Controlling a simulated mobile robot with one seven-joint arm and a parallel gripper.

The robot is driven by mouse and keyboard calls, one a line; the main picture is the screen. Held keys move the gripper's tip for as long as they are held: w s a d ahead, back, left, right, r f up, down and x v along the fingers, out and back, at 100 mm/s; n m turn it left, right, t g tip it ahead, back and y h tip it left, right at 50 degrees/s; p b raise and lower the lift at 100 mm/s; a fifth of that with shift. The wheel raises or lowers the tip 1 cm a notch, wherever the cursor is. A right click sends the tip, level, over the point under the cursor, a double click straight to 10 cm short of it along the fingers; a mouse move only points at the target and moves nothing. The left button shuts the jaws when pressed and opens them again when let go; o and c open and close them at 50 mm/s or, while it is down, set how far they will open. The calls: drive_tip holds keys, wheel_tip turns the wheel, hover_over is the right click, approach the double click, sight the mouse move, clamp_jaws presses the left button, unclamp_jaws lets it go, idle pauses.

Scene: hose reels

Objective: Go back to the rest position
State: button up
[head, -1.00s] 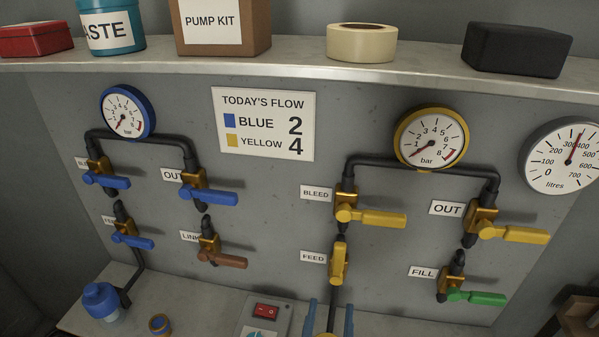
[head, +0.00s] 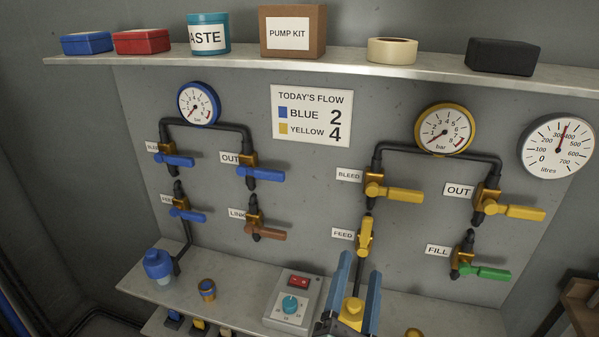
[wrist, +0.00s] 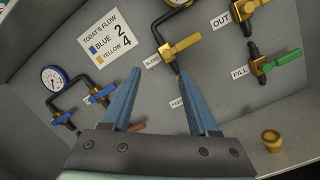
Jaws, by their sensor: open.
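My gripper (head: 355,285) shows at the bottom of the head view, in front of the shelf below the valve panel. Its two blue fingers are apart with nothing held between them. In the wrist view my gripper (wrist: 160,95) also has its fingers spread, pointing at the panel. The yellow feed valve (head: 365,237) has its handle upright, in line with its pipe, just above the fingers in the head view. The yellow bleed valve (head: 393,193) has its handle sideways. The fingers' exact distance from the panel cannot be told.
A flow sign (head: 312,116) and a litres gauge (head: 558,147) are on the wall.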

drive_tip(key=s+a+r+m+t+p, duration=0.1)
drive_tip(key=a+r+m+t, duration=0.1)
drive_tip(key=r+m, duration=0.85)
drive_tip(key=s+a+r+m+t+p, duration=0.15)
drive_tip(key=r+m, duration=0.35)
drive_tip(key=r, duration=1.1)
drive_tip(key=s+a+r+m+t+y, duration=0.2)
drive_tip(key=s+r+m+y, duration=0.1)
drive_tip(key=r, duration=0.5)
drive_tip(key=s+a+r+m+t+y, duration=0.2)
drive_tip(key=s+r+m, duration=0.3)
drive_tip(key=r, duration=0.3)
drive_tip(key=shift+s+a+m+t+y+p, duration=0.25)
drive_tip(key=shift+a+m+t+y, duration=0.2)
drive_tip(key=shift+a+m, duration=0.3)
drive_tip(key=shift+w+d, duration=0.1)
